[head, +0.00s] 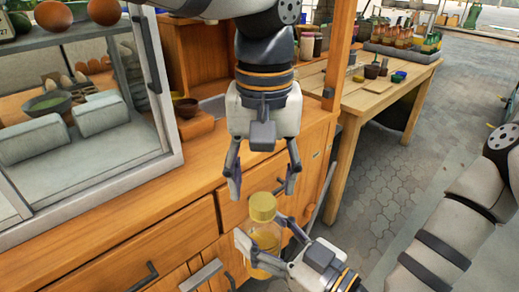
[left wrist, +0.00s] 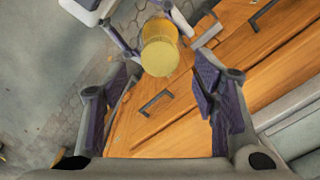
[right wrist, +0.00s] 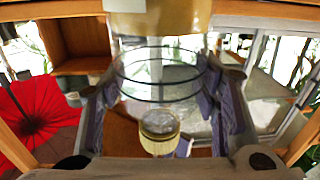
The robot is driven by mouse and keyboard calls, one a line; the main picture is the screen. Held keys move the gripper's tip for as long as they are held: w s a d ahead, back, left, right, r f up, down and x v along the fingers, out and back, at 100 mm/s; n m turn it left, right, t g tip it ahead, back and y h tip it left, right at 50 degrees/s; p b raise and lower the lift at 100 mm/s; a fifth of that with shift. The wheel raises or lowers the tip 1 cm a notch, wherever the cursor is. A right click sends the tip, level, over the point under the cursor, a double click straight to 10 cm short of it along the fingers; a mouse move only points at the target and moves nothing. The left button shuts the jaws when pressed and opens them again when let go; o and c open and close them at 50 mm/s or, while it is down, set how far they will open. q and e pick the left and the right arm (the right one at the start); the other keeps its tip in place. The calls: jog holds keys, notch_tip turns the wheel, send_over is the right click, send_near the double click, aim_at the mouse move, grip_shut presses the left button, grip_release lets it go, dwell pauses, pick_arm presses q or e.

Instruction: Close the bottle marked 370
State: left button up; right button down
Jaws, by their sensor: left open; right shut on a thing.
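A clear bottle (head: 266,245) with yellowish contents stands upright in my right gripper (head: 262,250), which is shut around its body in front of the cabinet. A yellow ridged cap (head: 262,207) sits on its top. I cannot tell how tightly it is seated, and no 370 mark is readable. In the left wrist view, the cap (left wrist: 159,48) shows from above, beyond the open fingers. My left gripper (head: 262,190) is open and empty, pointing down just above the cap. In the right wrist view, the glass body (right wrist: 160,75) is between the fingers.
The wooden cabinet (head: 150,250) with drawers and handles is close behind the bottle. A glass display case (head: 80,130) stands at left. A wooden table (head: 350,105) with small pots and bottles is at back right. The paved floor (head: 375,185) at right is clear.

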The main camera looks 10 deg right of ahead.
aim_at(263, 200)
pick_arm(q)
jog(key=shift+f, duration=2)
jog(key=c, duration=1.2)
jog(key=m, duration=0.4)
jog(key=shift+m, duration=0.3)
jog(key=m, duration=0.7)
jog(key=o, duration=1.3)
jog(key=shift+o, duration=0.2)
notch_tip(263, 200, up, 12)
